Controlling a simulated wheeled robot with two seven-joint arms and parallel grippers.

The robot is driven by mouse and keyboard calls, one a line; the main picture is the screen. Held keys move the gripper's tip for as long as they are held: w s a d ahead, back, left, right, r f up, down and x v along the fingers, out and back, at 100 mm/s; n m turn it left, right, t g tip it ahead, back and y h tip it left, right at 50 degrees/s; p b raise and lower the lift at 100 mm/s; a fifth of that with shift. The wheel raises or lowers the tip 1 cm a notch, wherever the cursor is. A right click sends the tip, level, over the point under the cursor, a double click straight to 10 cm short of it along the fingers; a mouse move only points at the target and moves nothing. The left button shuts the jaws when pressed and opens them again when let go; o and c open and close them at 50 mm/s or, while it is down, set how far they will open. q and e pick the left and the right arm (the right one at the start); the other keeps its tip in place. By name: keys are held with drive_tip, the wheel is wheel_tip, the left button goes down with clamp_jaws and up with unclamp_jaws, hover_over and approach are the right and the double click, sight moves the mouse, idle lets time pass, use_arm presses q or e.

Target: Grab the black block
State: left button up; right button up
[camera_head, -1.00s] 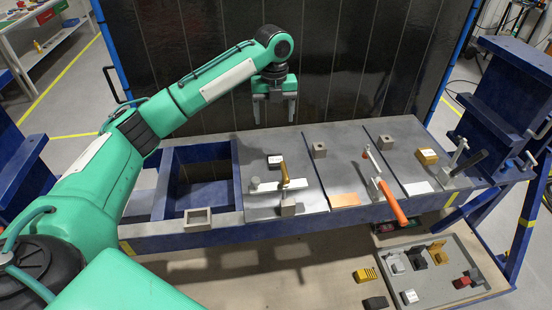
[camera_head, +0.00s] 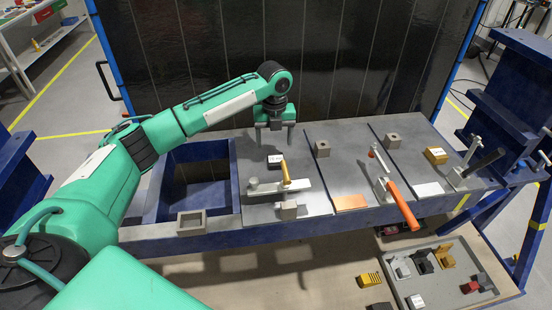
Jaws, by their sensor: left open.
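A small black block with a pale top face (camera_head: 275,160) lies on the left grey plate of the blue jig table, just behind a clamp with a yellow handle (camera_head: 286,171). My left gripper (camera_head: 274,138) points down with its two fingers spread and nothing between them. It appears above and slightly behind the black block, apart from it. Other black pieces show lower down: one in the grey tray (camera_head: 423,263) and one cut off at the bottom edge (camera_head: 380,306). My right gripper is not in view.
A clamp with an orange handle (camera_head: 403,206) and another with a black handle (camera_head: 484,162) stand to the right. An open blue bin (camera_head: 232,180) is at left. A dark panel stands behind.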

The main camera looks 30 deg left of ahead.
sight(276, 157)
use_arm(q)
drive_tip(key=shift+f, duration=0.55)
drive_tip(key=shift+d+f+p, duration=0.1)
drive_tip(key=shift+f+p, duration=0.2)
drive_tip(key=shift+p, duration=0.2)
drive_tip(key=f+p, duration=0.1)
drive_tip(key=f, duration=0.2)
drive_tip(key=shift+s+d+f+p, duration=0.1)
drive_tip(key=shift+d+f+p, duration=0.1)
drive_tip(key=shift+p, duration=0.15)
drive_tip(key=shift+f, duration=0.5)
drive_tip(key=c, duration=1.4)
